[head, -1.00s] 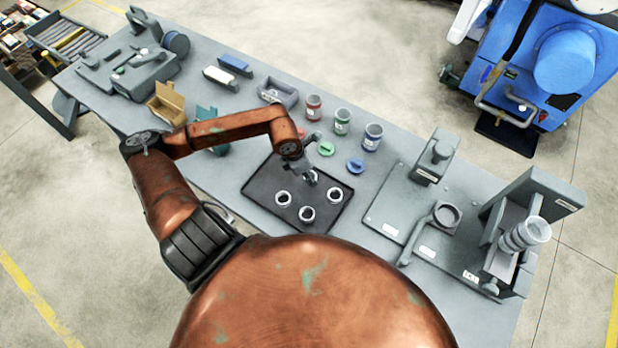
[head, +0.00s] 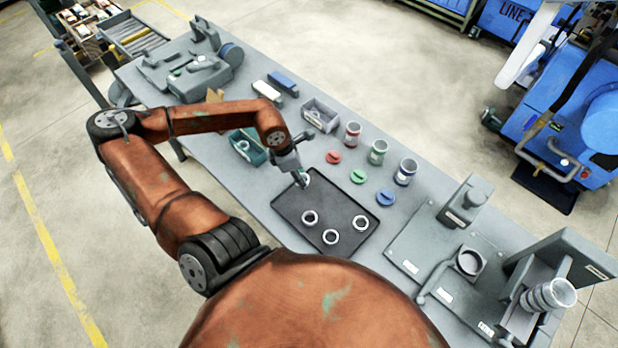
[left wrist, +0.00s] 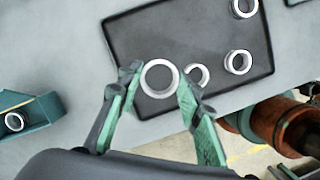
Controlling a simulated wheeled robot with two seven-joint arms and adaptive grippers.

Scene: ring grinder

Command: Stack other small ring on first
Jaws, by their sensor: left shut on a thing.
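My left gripper (head: 302,181) is shut on a pale metal ring (head: 306,178) over the upper left part of the dark tray (head: 288,204). In the left wrist view this ring (left wrist: 145,80) sits between the two green-padded fingertips (left wrist: 159,74). It looks larger there than the tray rings, being nearer the camera. Three other rings lie apart on the tray: one at left (head: 309,218), one at the front (head: 330,237), one at right (head: 361,223). Another ring (left wrist: 15,122) lies in the teal bin (left wrist: 42,110), which also shows in the head view (head: 257,157). My right gripper is out of view.
Red (head: 334,157), green (head: 358,176) and blue (head: 386,198) discs lie behind the tray, with matching banded jars beyond. A grey bin (head: 320,115) stands behind. A grey fixture (head: 420,250) with a round cup (head: 468,261) and a ring stack (head: 548,295) is at right.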

